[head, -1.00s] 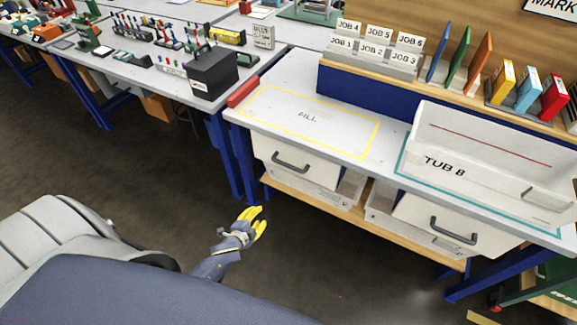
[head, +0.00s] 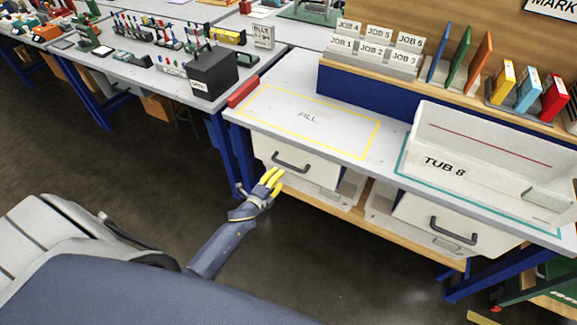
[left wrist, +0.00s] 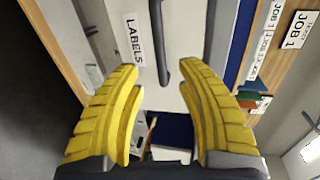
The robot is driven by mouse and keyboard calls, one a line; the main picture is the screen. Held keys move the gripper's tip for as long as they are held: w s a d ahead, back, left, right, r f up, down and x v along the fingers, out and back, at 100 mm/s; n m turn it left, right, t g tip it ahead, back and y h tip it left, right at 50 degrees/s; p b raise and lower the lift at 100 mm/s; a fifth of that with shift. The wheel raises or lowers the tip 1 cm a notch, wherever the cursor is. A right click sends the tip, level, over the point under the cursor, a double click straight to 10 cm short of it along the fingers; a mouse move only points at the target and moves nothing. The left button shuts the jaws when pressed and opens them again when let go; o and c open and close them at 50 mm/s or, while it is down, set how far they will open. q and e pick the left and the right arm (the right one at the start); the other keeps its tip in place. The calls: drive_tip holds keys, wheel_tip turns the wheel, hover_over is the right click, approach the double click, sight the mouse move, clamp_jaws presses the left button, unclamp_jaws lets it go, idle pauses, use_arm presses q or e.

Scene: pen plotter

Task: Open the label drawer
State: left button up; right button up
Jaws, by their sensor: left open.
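The label drawer (head: 312,171) is a white drawer front under the left part of the near bench, and it looks shut. Its dark bar handle (head: 291,163) runs across the front. In the left wrist view a LABELS tag (left wrist: 134,40) shows on the drawer front (left wrist: 178,22), beside the handle (left wrist: 159,45). My left gripper (head: 273,179), with yellow fingers, is open and empty just below and in front of the handle. In the left wrist view its fingers (left wrist: 160,92) are spread either side of the handle's line, apart from it. My right gripper is not in view.
A second drawer (head: 458,222) with a dark handle is at the right of the bench. White tub TUB 8 (head: 490,155) stands on the bench top, beside the yellow-outlined FILL area (head: 310,119). A low wooden shelf (head: 330,212) with trays lies below. The floor before the bench is clear.

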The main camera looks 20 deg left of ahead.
sight(288, 164)
use_arm(q)
drive_tip(key=x, duration=0.9)
drive_tip(key=shift+w, duration=0.25)
drive_tip(key=shift+c, duration=0.4)
clamp_jaws()
